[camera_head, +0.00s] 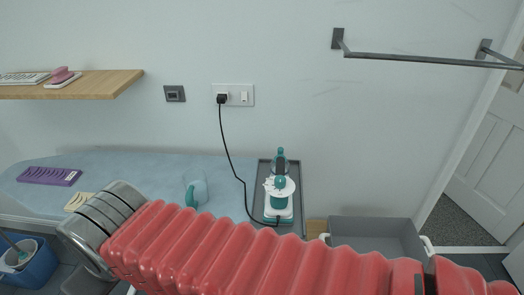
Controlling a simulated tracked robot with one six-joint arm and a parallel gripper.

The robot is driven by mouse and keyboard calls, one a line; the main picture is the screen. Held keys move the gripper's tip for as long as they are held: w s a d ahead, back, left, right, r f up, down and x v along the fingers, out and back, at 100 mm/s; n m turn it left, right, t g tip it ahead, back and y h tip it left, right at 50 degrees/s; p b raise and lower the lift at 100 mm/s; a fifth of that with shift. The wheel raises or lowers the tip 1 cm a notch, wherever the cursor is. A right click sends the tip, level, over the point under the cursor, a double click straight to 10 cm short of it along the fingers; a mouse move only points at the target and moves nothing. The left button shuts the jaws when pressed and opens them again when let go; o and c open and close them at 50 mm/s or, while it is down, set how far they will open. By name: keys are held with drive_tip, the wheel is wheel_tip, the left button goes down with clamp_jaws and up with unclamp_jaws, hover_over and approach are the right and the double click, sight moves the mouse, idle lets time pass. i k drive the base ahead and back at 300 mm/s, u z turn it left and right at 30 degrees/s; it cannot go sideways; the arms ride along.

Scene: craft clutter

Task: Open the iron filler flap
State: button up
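A teal and white appliance, which looks like the iron (282,206), stands on a narrow dark grey tray (265,169) at the right end of the blue-covered surface. Its black cord runs up to a plug in the wall socket. The filler flap is too small to make out, so I cannot tell whether it is open or shut. A red ribbed sleeve with grey metal rings, which looks like part of my arm, crosses the bottom of the view in front of the surface. My gripper does not show.
A teal jug (196,191) stands on the blue surface (140,165), left of the tray. A purple block (49,176) lies at far left. A grey bin (375,236) is at right. A shelf (110,84) and a rail (420,60) project from the wall.

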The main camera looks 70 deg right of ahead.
sight(280, 150)
drive_tip(key=z, duration=1.2)
